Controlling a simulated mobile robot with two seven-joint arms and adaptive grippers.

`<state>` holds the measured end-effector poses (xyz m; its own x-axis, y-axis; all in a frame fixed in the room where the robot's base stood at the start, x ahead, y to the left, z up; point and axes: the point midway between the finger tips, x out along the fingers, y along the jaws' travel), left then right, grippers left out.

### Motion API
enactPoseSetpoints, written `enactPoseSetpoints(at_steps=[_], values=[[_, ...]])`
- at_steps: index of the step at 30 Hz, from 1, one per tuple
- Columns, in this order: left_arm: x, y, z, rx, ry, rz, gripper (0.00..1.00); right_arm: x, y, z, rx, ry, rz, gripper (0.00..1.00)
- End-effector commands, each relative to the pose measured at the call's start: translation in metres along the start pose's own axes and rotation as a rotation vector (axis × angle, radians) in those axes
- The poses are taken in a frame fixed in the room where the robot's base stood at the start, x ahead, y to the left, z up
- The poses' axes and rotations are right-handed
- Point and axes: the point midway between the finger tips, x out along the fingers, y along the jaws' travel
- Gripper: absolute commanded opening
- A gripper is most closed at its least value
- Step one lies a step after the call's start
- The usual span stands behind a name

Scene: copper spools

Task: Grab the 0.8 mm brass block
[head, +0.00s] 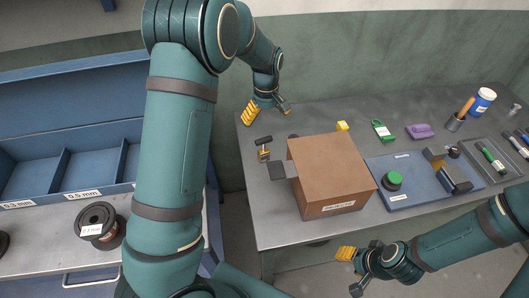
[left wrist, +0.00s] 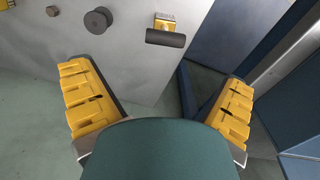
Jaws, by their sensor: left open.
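A small brass block (head: 264,154) with a dark bar-shaped handle stands near the left edge of the grey table; its label is too small to read in the head view. What looks like the same block (left wrist: 165,22) shows at the top of the left wrist view, its dark handle towards me and its label unreadable. My left gripper (head: 268,108) is open and empty above the table's far left corner, apart from the block. In the left wrist view its fingers (left wrist: 155,78) are wide apart. My right gripper (head: 350,272) is open and empty at the table's front edge.
A brown box (head: 330,172) stands right of the block. A blue board (head: 410,190) with a green button, a yellow piece (head: 342,126) and a purple item (head: 419,131) lie further right. Blue bins (head: 85,160) and a copper spool (head: 100,225) are on the left bench.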

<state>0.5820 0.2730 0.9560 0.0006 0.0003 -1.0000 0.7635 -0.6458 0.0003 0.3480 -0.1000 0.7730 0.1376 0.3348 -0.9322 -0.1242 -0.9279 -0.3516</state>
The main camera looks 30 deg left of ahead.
Motion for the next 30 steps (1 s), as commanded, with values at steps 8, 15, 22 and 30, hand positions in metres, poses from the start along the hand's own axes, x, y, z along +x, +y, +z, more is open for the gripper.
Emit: enactPoseSetpoints(at_steps=[8,15,22,30], values=[[0.052,-0.001,0.001,0.001,-0.002,-0.003,0.99,0.008,0.003,0.004,-0.003,-0.008,-0.001,0.47],[0.065,-0.001,0.001,0.001,-0.001,-0.001,0.99,0.010,0.004,0.005,-0.003,-0.010,-0.001,0.47],[0.090,-0.007,0.001,0.000,-0.003,-0.002,0.99,0.017,0.006,0.006,-0.004,-0.013,-0.002,0.47],[0.115,-0.008,0.000,0.001,0.000,0.000,0.99,0.021,0.008,0.005,-0.005,-0.009,-0.001,0.47]])
